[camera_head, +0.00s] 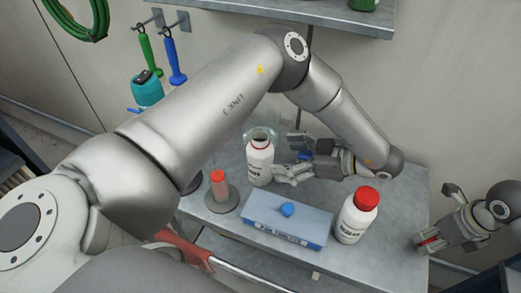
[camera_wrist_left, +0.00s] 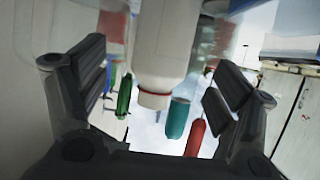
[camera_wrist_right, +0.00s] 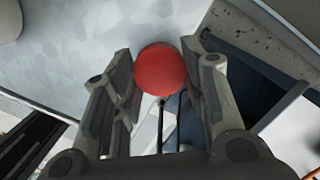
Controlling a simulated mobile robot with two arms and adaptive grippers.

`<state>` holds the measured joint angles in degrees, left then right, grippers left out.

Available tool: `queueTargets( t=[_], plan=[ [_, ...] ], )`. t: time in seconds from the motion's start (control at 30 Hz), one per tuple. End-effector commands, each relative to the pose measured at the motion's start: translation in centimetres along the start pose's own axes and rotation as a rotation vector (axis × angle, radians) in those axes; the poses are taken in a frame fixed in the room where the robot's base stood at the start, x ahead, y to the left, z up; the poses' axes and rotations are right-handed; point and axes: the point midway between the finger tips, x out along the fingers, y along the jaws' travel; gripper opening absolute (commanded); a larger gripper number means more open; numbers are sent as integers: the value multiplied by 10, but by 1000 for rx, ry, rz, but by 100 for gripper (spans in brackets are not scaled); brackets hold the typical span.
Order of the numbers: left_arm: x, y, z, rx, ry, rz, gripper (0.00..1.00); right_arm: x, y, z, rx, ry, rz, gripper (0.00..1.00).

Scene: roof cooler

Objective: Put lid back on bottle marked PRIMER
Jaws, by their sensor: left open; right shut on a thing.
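A white bottle (camera_head: 260,164) without a lid stands upright on the grey bench, its dark mouth showing; its label is too small to read. My left gripper (camera_head: 284,159) is open at its right side, fingers pointing at it. In the left wrist view, a white bottle (camera_wrist_left: 165,50) shows between the spread fingers, neck downward in the picture. My right gripper (camera_head: 431,236) is shut on a red lid (camera_wrist_right: 160,70) off the bench's right edge. A second white bottle (camera_head: 350,222) wears a red lid and stands at the front right; its label is unclear.
A blue box (camera_head: 287,222) with a blue item on top lies between the bottles at the front. A small red container (camera_head: 219,186) stands on a round grey base to the left. A clear vessel stands behind the lidless bottle. A shelf (camera_head: 300,12) hangs above.

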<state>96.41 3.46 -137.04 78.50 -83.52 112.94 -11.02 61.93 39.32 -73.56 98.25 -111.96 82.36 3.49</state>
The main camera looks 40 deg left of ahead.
Motion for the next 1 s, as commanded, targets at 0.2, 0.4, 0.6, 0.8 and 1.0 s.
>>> queueTargets(
  t=[0.2, 0.4, 0.6, 0.8, 1.0],
  plan=[
    [32, -4, 0, 0, 2, -3, 85, -6, 0, 1, 0, 0, 0, 33],
    [48, -4, 2, 0, 1, -1, 85, -6, 0, 1, 0, 0, 0, 33],
    [48, -4, 2, 0, 1, -1, 85, -6, 0, 1, 0, 0, 0, 33],
    [48, -4, 2, 0, 1, -1, 68, -6, 0, 1, 0, 0, 0, 33],
    [47, -4, 2, 0, 1, -1, 43, -6, 0, 1, 0, 0, 0, 33]
  ],
)
